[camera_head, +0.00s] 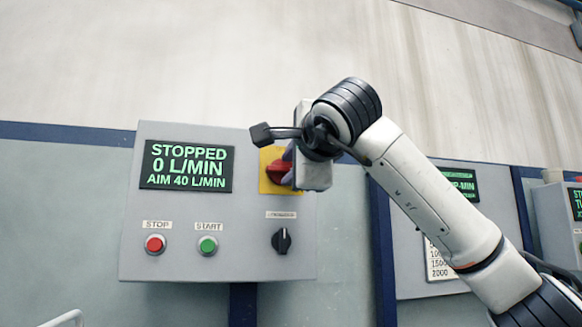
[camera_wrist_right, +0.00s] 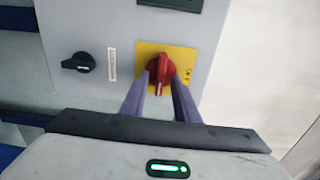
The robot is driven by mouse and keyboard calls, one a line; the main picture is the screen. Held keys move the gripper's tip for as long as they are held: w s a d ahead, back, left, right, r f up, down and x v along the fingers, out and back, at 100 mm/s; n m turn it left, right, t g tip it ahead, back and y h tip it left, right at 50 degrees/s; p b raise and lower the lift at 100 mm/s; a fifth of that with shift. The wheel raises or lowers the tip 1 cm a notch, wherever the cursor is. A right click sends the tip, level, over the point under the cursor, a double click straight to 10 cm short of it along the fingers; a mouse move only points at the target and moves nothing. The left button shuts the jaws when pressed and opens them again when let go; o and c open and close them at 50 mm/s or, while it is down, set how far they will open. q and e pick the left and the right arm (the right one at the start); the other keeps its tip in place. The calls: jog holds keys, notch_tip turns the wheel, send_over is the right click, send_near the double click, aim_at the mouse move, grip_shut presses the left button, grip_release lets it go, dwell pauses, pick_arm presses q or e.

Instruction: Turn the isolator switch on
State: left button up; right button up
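The isolator switch is a red rotary knob (camera_head: 279,172) on a yellow plate (camera_head: 266,184) at the upper right of the grey control panel (camera_head: 190,269). Its handle lies about level in the head view, partly hidden by my right gripper (camera_head: 290,163). In the right wrist view the red knob (camera_wrist_right: 161,74) stands between the two purple fingers of my right gripper (camera_wrist_right: 161,80), on its yellow plate (camera_wrist_right: 183,60). The fingers are apart, one on each side of the handle, with a narrow gap seeming to show. My left gripper is not in view.
The panel's screen (camera_head: 187,165) reads STOPPED, 0 L/MIN, AIM 40 L/MIN. Below are a red stop button (camera_head: 155,244), a green start button (camera_head: 207,246) and a black selector knob (camera_head: 281,240). More panels (camera_head: 410,275) stand at the right, behind my right arm.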

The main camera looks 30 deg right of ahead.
pick_arm(q)
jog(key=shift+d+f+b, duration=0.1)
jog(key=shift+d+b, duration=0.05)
jog(key=shift+b, duration=0.4)
pick_arm(e)
jog(key=v, duration=1)
jog(key=shift+s, duration=0.15)
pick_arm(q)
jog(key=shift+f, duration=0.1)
